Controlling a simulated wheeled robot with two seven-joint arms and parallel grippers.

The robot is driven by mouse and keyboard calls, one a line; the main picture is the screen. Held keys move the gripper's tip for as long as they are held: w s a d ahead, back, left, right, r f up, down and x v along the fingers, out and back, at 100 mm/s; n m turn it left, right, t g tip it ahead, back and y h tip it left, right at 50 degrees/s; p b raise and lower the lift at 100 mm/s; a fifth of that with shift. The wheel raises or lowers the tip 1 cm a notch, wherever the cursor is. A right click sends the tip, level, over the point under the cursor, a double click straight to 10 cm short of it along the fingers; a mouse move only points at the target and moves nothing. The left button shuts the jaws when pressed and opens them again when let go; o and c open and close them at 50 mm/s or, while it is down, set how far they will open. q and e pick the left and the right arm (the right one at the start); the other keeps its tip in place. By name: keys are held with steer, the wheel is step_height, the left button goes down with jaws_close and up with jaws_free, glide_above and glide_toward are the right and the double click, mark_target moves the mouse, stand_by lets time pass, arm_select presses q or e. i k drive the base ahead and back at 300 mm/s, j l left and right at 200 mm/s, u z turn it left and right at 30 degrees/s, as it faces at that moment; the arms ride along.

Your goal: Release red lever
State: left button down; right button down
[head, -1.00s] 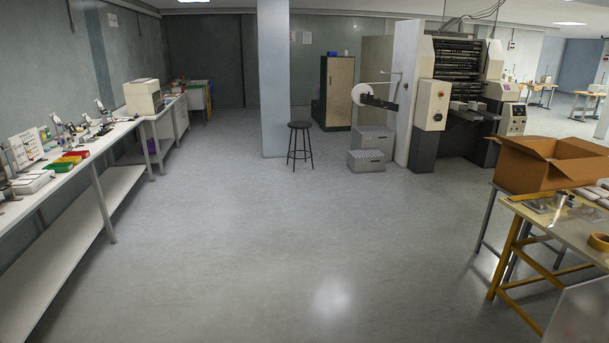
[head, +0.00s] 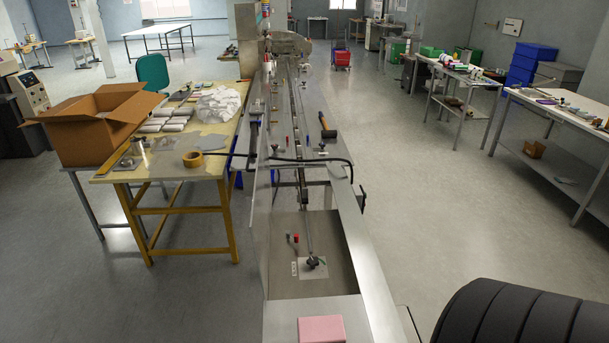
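The long steel flow wrapper (head: 355,255) runs away from me down the middle of the head view. In its near recessed bed stands a small red-topped part (head: 296,238), beside a small dark one. A dark knob or handle (head: 312,262) on a light plate is just nearer, with a thin rod beside it. Farther along the machine is another small red part (head: 286,140). These parts are too small to tell which is the red lever or how it is set. Neither of my grippers is in view.
A yellow-legged table (head: 150,172) with an open cardboard box (head: 95,130) and a tape roll (head: 193,159) stands close left of the machine. A pink block (head: 321,329) lies on the machine's near end. Workbenches (head: 560,105) line the right. Floor between is clear.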

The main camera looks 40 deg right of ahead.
mark_target(288, 232)
steer(key=i+j+z, duration=0.2)
steer(key=z, duration=0.25)
steer(key=i+j+z, duration=0.25)
steer(key=z, duration=0.15)
steer(key=i+j+z, duration=0.15)
steer(key=j+z, duration=0.3)
steer(key=i+j+z, duration=0.15)
steer(key=j+z, duration=0.25)
steer(key=l, duration=0.1)
